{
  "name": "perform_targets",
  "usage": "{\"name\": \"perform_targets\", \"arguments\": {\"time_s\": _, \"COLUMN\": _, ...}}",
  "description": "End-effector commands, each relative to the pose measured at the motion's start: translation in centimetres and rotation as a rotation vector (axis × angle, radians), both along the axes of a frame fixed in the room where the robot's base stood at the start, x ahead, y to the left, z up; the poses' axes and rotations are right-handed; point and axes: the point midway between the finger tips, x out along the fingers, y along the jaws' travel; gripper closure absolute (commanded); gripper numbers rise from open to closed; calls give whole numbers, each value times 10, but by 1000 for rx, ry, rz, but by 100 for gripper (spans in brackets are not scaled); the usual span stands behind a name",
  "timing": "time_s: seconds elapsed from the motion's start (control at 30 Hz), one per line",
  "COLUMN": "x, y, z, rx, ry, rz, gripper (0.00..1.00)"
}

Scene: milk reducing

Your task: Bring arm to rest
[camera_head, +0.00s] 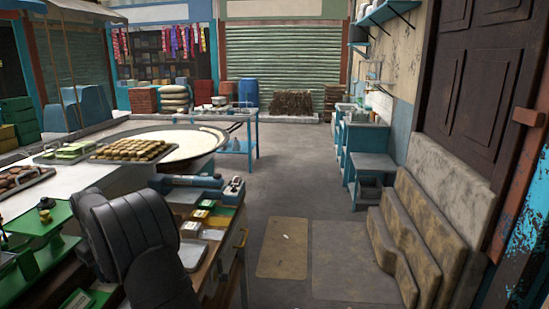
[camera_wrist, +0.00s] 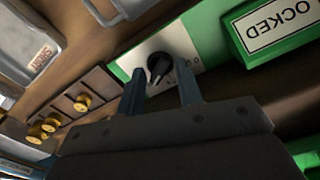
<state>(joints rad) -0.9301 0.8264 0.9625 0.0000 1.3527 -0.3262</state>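My gripper (camera_wrist: 158,70) shows at the bottom middle of the wrist view, with two blue-grey fingers spread apart. It is open, and nothing is visibly clamped between the fingers. A black rotary knob (camera_wrist: 158,66) on a white and green panel (camera_wrist: 181,42) appears between and just beyond the fingertips. I cannot tell how far the fingertips are from the knob. My gripper is not visible in the head view.
A green block lettered "LOCKED" (camera_wrist: 275,24) is right of the knob. Brass knobs (camera_wrist: 82,103) are left. In the head view, a wide pan of white liquid (camera_head: 190,147) and a biscuit tray (camera_head: 132,150) are on the counter. The floor (camera_head: 290,200) at centre is open.

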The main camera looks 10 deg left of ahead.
Motion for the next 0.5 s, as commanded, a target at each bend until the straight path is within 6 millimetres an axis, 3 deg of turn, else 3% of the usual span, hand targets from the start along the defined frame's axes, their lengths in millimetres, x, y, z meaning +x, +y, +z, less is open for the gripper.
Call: {"name": "perform_targets", "arguments": {"time_s": 0.5, "x": 0, "y": 0, "z": 0, "rx": 0, "ry": 0, "rz": 421, "gripper": 67}}
